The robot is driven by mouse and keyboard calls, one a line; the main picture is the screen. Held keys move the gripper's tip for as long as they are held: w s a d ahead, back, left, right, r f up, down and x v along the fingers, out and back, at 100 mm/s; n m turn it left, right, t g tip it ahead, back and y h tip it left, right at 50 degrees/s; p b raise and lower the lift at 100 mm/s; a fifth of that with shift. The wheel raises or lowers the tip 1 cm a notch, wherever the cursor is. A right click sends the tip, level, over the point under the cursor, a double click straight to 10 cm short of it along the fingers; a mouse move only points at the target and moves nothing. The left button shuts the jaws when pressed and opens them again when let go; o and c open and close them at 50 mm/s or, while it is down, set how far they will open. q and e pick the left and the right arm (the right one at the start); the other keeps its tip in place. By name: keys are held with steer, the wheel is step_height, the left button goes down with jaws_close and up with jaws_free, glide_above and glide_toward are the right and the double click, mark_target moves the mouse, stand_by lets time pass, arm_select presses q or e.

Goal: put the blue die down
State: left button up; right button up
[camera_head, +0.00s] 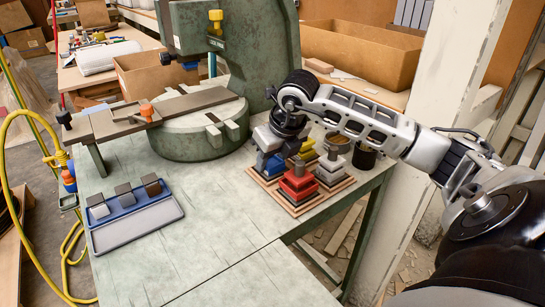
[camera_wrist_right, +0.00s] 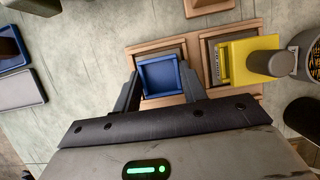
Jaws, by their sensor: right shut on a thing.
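The blue die (camera_head: 269,163) is at the back left place of the wooden rack (camera_head: 297,211) on the green table. My right gripper (camera_head: 272,143) comes down over it from above. In the right wrist view the blue die (camera_wrist_right: 161,76) sits between the two dark fingers of my right gripper (camera_wrist_right: 160,86), which are shut on its sides. Below it shows a wood-framed grey seat (camera_wrist_right: 157,48). I cannot tell whether the die touches this seat or hangs just above it. My left gripper is not in view.
On the rack, a red die (camera_head: 298,187) stands in front, a yellow die (camera_head: 306,150) behind and a pale grey die (camera_head: 331,167) to the right. A blue tray (camera_head: 135,227) with grey blocks lies left. The green press (camera_head: 190,135) stands behind. The table's front is clear.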

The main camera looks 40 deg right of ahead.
steer(key=o, duration=1.3)
steer(key=shift+f, duration=0.1)
steer(key=shift+c, duration=0.2)
steer(key=p+v, duration=0.1)
steer(key=v, duration=1.1)
steer(key=shift+s+a, duration=0.1)
